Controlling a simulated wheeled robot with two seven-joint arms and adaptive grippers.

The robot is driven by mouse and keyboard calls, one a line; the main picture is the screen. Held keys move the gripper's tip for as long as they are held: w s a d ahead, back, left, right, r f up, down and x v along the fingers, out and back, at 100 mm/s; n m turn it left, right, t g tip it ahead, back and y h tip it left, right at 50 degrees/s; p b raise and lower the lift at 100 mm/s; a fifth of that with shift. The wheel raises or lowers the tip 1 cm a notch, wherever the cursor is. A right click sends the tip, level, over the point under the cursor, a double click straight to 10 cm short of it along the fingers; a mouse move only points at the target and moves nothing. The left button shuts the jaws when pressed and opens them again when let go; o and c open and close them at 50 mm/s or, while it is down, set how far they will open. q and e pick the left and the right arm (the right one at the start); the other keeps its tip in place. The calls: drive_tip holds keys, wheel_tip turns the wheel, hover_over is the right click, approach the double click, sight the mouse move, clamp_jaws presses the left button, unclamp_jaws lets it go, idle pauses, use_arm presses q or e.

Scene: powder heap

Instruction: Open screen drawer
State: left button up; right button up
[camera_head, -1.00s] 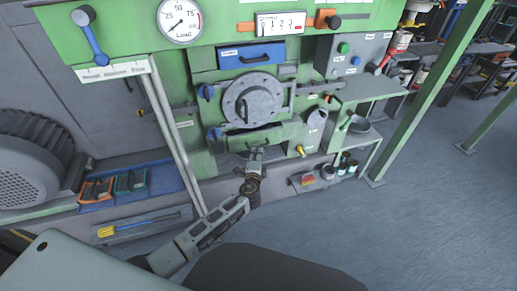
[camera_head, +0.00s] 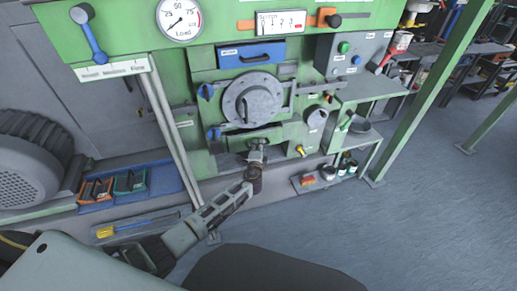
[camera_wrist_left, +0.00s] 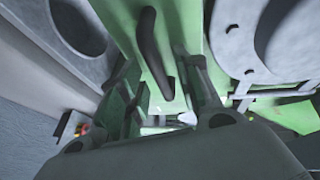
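The green machine has a green drawer-like front (camera_head: 262,137) under a round grey hatch (camera_head: 252,100). My left gripper (camera_head: 257,148) is right at this front and partly covers it. In the left wrist view a dark curved handle (camera_wrist_left: 150,45) stands on a green panel. My left gripper's fingers (camera_wrist_left: 167,85) show on either side of the handle's lower end, spread apart; contact cannot be told. A blue-fronted drawer (camera_head: 251,54) with a dark handle sits above the hatch. My right gripper is not in view.
A blue-handled latch (camera_head: 213,133) is close left of my left gripper. A grey shelf (camera_head: 368,88) and a low tray with bottles (camera_head: 327,175) stand to the right. Slanting pale rails (camera_head: 172,130) lie left. The floor at right is clear.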

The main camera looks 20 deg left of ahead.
use_arm(q)
clamp_jaws()
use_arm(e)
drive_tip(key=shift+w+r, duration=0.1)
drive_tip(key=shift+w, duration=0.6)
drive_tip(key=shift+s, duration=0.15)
